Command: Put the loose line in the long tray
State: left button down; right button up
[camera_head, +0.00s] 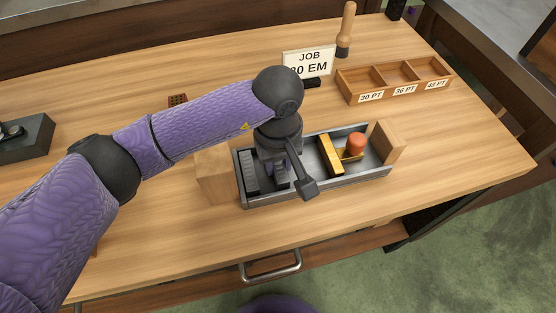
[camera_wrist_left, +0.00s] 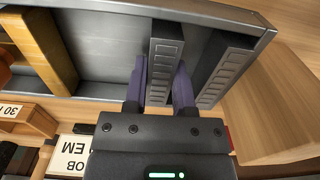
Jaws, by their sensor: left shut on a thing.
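The long grey metal tray (camera_head: 373,179) lies on the table with a wooden block at each end. My left gripper (camera_head: 280,178) reaches down into its left part. In the left wrist view, its two fingers (camera_wrist_left: 161,75) are shut on a dark grey line of type (camera_wrist_left: 167,45), inside the tray's walls; whether it touches the floor I cannot tell. Another dark line (camera_wrist_left: 228,65) stands beside it, near the end block, and also shows in the head view (camera_head: 249,172). A brass bar (camera_head: 330,155) crosses the tray, with an orange knob (camera_head: 356,143) to its right.
A wooden case (camera_head: 347,88) with labelled compartments stands at the back right. A job sign (camera_head: 308,62) and a wooden-handled tool (camera_head: 346,30) stand behind the tray. A dark tray (camera_head: 30,140) lies at the far left. The table front right is clear.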

aim_at(278, 163)
pick_arm(q)
jog(key=shift+f, duration=0.2)
jog(key=c, duration=0.7)
grip_release()
jog(key=shift+r, duration=0.1)
jog(key=shift+o, duration=1.3)
pick_arm(e)
jog(key=shift+a+f, duration=0.1)
jog(key=shift+a, duration=0.2)
pick_arm(q)
jog(key=shift+r, duration=0.4)
notch_tip(278, 163, up, 12)
jog(key=p, duration=0.4)
jog(key=shift+f, duration=0.25)
pick_arm(e)
jog(key=r, duration=0.2)
jog(key=w+r, duration=0.1)
jog(key=r, duration=0.1)
jog(key=shift+d, duration=0.35)
